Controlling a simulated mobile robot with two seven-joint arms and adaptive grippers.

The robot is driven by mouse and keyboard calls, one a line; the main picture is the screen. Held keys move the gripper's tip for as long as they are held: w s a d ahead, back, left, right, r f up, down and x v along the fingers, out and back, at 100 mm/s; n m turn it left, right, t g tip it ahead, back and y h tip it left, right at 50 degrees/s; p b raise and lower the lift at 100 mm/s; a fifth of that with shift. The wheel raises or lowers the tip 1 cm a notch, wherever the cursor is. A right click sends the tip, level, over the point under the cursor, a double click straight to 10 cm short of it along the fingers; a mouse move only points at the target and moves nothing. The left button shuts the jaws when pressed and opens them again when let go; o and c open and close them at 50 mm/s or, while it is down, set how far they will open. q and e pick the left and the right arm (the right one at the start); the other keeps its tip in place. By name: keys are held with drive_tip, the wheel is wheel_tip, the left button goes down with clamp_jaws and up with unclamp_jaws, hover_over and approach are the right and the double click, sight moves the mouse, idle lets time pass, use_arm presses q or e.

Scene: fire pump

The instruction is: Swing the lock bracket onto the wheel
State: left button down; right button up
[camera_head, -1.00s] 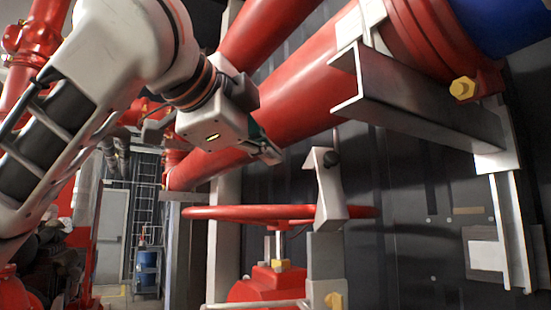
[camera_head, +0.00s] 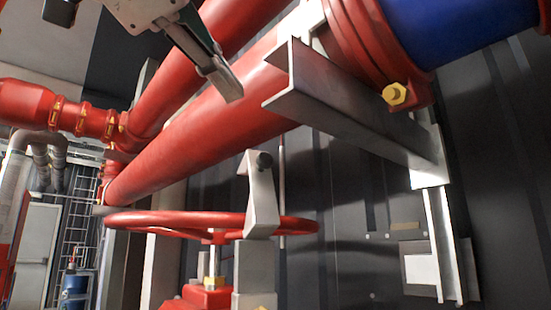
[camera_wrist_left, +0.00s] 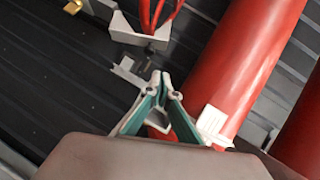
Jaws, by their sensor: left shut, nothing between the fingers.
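The red handwheel (camera_head: 150,221) lies nearly level at lower centre in the head view. The grey lock bracket (camera_head: 262,203), with a dark knob (camera_head: 264,160) near its top, stands upright across the wheel's right part and hides some of the rim. I cannot tell whether it touches the rim. My left gripper (camera_head: 230,88) is shut and empty, above and a little left of the bracket, apart from it and in front of the thick red pipe. Its closed fingertips also show in the left wrist view (camera_wrist_left: 162,78). My right gripper is out of view.
A large red pipe (camera_head: 205,135) runs diagonally behind the gripper. A steel channel support (camera_head: 350,115) juts out right of the bracket, below a blue pipe section (camera_head: 450,30) and a yellow bolt (camera_head: 396,94). A dark ribbed wall stands behind.

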use_arm(q)
drive_tip(key=x, duration=0.4)
drive_tip(key=a+x, duration=0.1)
drive_tip(key=x, duration=0.3)
drive_tip(key=w+x, duration=0.1)
drive_tip(key=x, duration=0.3)
drive_tip(key=shift+a+f, duration=0.15)
drive_tip(key=shift+a, duration=0.25)
drive_tip(key=shift+p, duration=0.3)
